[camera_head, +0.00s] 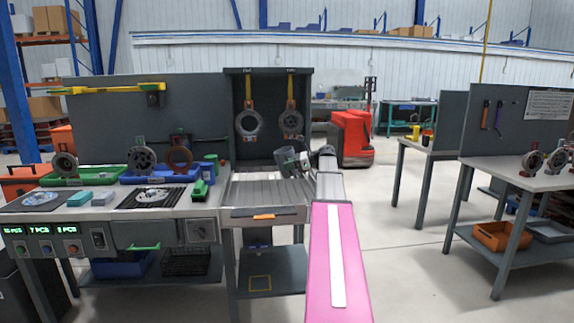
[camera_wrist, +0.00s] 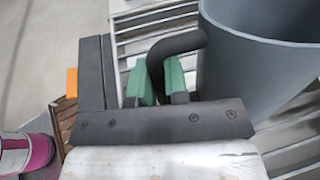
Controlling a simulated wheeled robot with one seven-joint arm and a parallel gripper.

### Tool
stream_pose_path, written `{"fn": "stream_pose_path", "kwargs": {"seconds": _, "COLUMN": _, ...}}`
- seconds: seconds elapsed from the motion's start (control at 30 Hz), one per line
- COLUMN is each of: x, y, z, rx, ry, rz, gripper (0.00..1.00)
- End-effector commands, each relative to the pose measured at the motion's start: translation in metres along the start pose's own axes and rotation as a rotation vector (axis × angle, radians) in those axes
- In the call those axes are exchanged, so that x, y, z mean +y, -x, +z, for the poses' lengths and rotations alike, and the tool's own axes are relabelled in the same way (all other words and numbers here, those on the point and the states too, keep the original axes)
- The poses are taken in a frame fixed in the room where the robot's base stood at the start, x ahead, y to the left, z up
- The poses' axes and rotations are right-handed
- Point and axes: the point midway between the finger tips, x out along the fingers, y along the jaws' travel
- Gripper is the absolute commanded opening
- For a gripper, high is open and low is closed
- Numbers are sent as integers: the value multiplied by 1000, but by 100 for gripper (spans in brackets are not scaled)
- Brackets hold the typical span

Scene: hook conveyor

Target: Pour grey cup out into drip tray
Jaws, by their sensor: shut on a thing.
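The grey cup (camera_head: 286,160) is held in the air over the grey slatted surface (camera_head: 268,190) and looks somewhat tilted in the head view. In the wrist view the cup (camera_wrist: 255,60) fills the upper right; its contents are hidden. My gripper (camera_head: 303,160) is to the right of the cup. Its green fingertips (camera_wrist: 160,82) are shut on the cup's dark handle (camera_wrist: 178,44). A black ribbed tray (camera_head: 128,202) with a pale patch on it lies on the bench to the left. I cannot tell for certain which of the two is the drip tray.
Two ring parts (camera_head: 248,123) hang on yellow hooks in the grey booth behind the cup. A green tool (camera_head: 200,190) stands at the bench's right end, near blue and green trays with round parts. Another table (camera_head: 530,178) stands at the right across open floor.

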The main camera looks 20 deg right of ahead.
Motion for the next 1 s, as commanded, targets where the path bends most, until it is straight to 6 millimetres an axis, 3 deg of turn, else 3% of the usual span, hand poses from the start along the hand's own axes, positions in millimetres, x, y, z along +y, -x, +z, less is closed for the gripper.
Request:
{"fn": "stream_pose_path", "kwargs": {"seconds": 0.6, "x": 1, "y": 0, "z": -21, "rx": 611, "ry": 125, "rz": 14, "gripper": 0}}
{"fn": "stream_pose_path", "kwargs": {"seconds": 1.0, "x": 3, "y": -10, "z": -23, "rx": 996, "ry": 203, "rz": 21, "gripper": 0}}
